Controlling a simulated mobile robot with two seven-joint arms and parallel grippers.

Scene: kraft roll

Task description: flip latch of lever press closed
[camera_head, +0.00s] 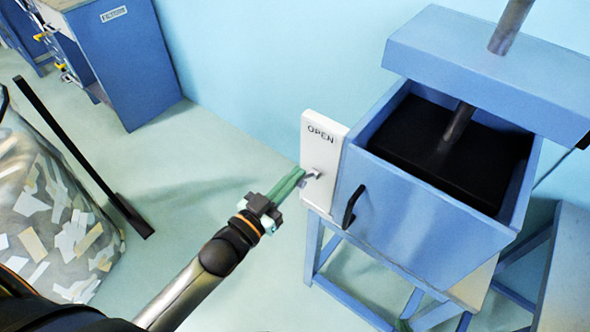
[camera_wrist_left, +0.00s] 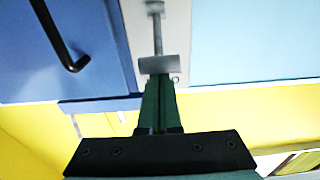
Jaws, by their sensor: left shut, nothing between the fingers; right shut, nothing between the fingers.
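The lever press (camera_head: 430,215) is a blue box with a dark open top and a black handle on its front. On its left side is a white panel (camera_head: 313,205) marked OPEN. A small grey metal latch (camera_head: 313,174) sits on this panel; in the left wrist view the latch (camera_wrist_left: 157,64) shows as a rod with a block at its end. My left gripper (camera_head: 300,174) is shut and empty, its green fingertips (camera_wrist_left: 158,82) right at the latch block. Whether they touch it I cannot tell.
The press stands on a blue frame (camera_head: 312,250). A clear bin of paper scraps (camera_head: 60,215) is at the left. A blue cabinet (camera_head: 125,65) stands at the back left. A blue table (camera_head: 570,270) is at the right.

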